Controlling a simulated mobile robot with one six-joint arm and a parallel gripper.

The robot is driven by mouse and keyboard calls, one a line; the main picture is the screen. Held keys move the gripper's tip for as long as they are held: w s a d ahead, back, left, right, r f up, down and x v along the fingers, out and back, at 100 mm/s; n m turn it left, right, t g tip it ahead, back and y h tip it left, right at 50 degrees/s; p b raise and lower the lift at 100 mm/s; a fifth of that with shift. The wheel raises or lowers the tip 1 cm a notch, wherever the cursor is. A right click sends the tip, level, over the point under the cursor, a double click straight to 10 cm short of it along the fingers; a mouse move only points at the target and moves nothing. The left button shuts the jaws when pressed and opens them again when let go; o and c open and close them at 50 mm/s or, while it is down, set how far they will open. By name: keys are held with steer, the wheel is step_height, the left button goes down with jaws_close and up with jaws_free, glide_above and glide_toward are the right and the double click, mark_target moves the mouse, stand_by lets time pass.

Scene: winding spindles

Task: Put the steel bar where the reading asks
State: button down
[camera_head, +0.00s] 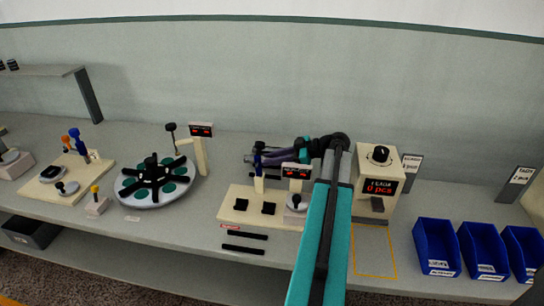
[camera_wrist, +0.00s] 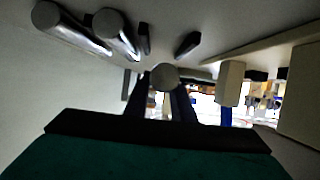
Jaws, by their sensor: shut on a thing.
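My gripper shows in the wrist view (camera_wrist: 167,98) with two dark fingers shut on a grey, round-ended piece (camera_wrist: 165,76), seen end-on, which looks like the steel bar. In the head view my gripper (camera_head: 257,153) is at the end of the arm, above the back of the cream fixture board (camera_head: 228,212), pointing left; the held piece cannot be made out there.
Two dark bars (camera_head: 246,235) lie in front of the board. A cream counter box (camera_head: 380,186) shows red "0 pcs". A yellow outline (camera_head: 374,275) on the bench is empty. Blue bins (camera_head: 437,248) stand right; a round indexing plate (camera_head: 153,180) stands left. Two steel cylinders (camera_wrist: 115,32) show in the wrist view.

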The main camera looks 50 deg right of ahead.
steer(key=shift+f, duration=0.95)
steer(key=shift+f+b, duration=0.6)
steer(key=shift+b, duration=0.1)
stand_by(1.2)
steer(key=c, duration=1.4)
jaws_free()
steer(key=shift+c, duration=0.2)
